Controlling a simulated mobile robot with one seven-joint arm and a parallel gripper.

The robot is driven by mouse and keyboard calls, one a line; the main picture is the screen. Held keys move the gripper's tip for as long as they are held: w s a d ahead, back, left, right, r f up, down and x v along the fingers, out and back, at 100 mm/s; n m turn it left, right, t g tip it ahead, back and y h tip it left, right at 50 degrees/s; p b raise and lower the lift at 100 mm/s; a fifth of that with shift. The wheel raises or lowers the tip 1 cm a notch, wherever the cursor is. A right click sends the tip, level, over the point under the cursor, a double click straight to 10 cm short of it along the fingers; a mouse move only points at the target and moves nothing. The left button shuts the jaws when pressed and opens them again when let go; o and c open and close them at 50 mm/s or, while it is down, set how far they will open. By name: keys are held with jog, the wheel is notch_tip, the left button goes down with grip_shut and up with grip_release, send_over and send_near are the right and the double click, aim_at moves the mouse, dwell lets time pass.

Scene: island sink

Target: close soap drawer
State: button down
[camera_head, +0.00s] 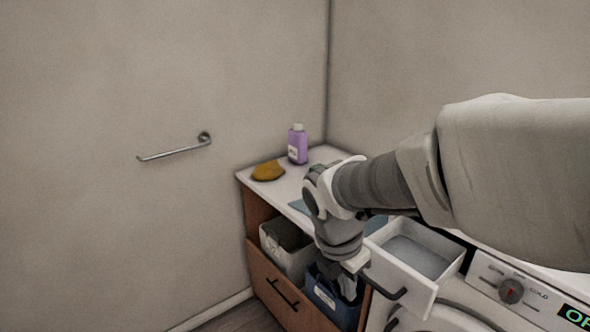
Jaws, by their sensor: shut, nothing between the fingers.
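The soap drawer (418,285) of the white washing machine is pulled out. It is a white open-topped box with a grey inside and a dark handle on its front. My gripper (349,291) points down just left of the drawer, near its front left corner. It is shut and holds nothing. I cannot tell whether it touches the drawer.
A wooden cabinet (262,270) with a white top stands left of the machine. A dial (510,291) is right of the drawer.

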aim_at(367, 279)
jog(key=shift+w+d+f, duration=0.35)
jog(key=shift+w+d, duration=0.1)
jog(key=shift+d, duration=0.2)
jog(key=shift+w+d+f, duration=0.35)
jog(key=shift+w+d, duration=0.1)
jog(key=shift+d, duration=0.15)
jog(key=shift+w+d+f, duration=0.35)
jog(key=shift+w+d, duration=0.1)
jog(key=shift+d, duration=0.2)
jog(key=shift+w+d+r+p, duration=0.1)
jog(key=shift+w+d+p, duration=0.15)
jog(key=shift+d+p, duration=0.15)
jog(key=w+d+p, duration=0.1)
jog(key=w+d, duration=0.2)
jog(key=d, duration=0.1)
jog(key=w+d+p, duration=0.2)
jog(key=w+d, duration=0.1)
jog(key=d, duration=0.1)
jog(key=w+d+p, duration=0.2)
jog(key=w+d, duration=0.1)
jog(key=d, duration=0.2)
jog(key=shift+w, duration=0.2)
jog(key=shift+a, duration=0.1)
